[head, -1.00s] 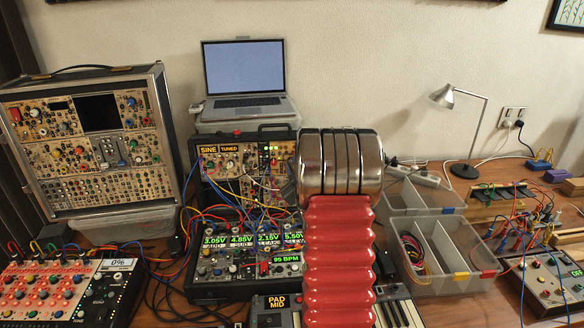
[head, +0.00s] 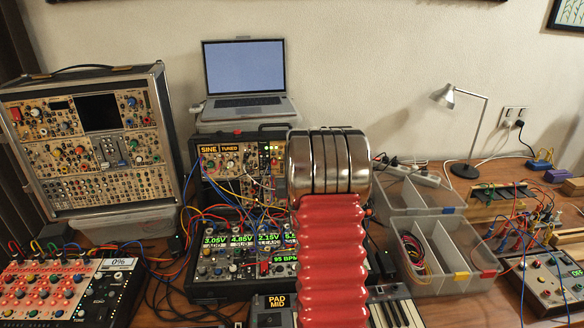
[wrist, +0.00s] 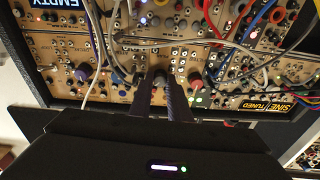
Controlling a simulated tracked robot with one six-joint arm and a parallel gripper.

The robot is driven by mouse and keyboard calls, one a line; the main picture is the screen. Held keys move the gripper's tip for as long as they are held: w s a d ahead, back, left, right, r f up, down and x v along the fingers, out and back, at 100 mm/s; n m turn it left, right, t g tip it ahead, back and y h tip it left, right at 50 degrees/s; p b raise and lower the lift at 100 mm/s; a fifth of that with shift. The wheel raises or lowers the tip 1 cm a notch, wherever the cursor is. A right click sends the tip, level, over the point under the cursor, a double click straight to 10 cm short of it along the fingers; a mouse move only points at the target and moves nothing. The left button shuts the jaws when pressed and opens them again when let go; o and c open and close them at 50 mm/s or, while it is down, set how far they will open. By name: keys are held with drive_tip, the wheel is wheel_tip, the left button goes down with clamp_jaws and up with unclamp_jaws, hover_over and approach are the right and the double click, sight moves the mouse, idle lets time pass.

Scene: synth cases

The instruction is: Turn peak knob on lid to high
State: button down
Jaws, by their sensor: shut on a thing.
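The open case's lid (head: 201,166) stands upright behind the displays, with SINE and TUNED screens, knobs and patch cables. The lid panel fills the wrist view upside down, with the SINE TUNED screens (wrist: 267,104) at lower right. In the head view my red and chrome arm hides the gripper and the lid's right part.
Patch cables cross the panel close to my fingers, including a white cable (wrist: 94,55) on the left and a red one (wrist: 212,25) on the right. Other knobs and jacks sit close around the held knob. A laptop (head: 243,75) stands behind the case.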

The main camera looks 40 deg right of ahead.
drive_tip(key=m, duration=0.3)
drive_tip(key=m+g, duration=0.1)
drive_tip(key=m, duration=0.3)
drive_tip(key=m+h, duration=0.1)
drive_tip(key=m, duration=0.3)
drive_tip(key=shift+w+a+f+g, duration=0.1)
drive_tip(key=shift+w+a+g, duration=0.15)
drive_tip(key=shift+g, duration=0.15)
drive_tip(key=shift+s, duration=0.1)
drive_tip(key=c, duration=1.7)
unclamp_jaws()
drive_tip(key=shift+o, duration=0.2)
drive_tip(key=v, duration=1.3)
drive_tip(key=shift+s+a, duration=0.2)
drive_tip(key=shift+a, duration=0.1)
drive_tip(key=shift+f, duration=0.1)
